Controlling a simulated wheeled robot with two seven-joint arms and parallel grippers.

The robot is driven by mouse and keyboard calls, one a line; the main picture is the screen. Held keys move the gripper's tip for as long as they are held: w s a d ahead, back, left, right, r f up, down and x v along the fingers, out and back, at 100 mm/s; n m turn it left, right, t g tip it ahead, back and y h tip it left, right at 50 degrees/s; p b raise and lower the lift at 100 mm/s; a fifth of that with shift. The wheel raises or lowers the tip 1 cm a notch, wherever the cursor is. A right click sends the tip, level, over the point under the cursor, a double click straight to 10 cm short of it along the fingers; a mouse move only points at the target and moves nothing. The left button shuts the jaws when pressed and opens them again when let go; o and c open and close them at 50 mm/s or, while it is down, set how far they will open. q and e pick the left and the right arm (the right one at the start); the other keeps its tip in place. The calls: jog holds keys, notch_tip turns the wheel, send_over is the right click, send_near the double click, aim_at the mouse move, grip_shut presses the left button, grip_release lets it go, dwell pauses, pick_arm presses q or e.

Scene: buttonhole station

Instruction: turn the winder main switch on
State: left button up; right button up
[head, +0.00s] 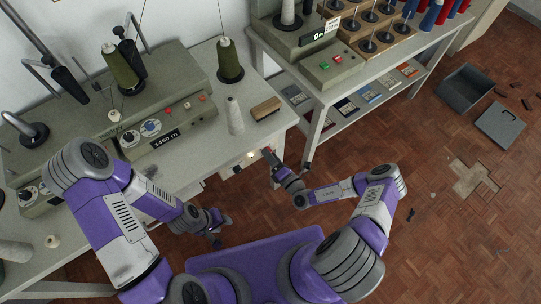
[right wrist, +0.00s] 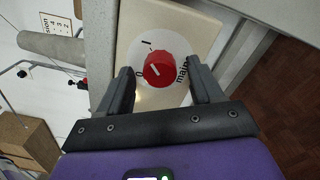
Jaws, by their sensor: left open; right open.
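The winder main switch is a red rotary knob (right wrist: 158,68) on a white round label (right wrist: 180,88), on a cream panel (right wrist: 135,30). The label carries "I", "0" and "main". The knob's pale mark points toward the 0. My right gripper (right wrist: 161,72) is open, with one finger on each side of the knob; I cannot tell whether either touches it. In the head view my right gripper (head: 268,153) is at the table's front right corner, where the knob is mostly hidden. My left gripper (head: 221,231) is open and empty, low in front of the table.
The winder (head: 165,120) stands on the table with thread cones. A wooden block (head: 266,108) and a pale cone (head: 234,115) are near the table's right end. A shelf unit (head: 350,85) with spools stands to the right.

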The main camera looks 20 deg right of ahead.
jog(key=v, duration=0.7)
jog(key=shift+p, duration=0.45)
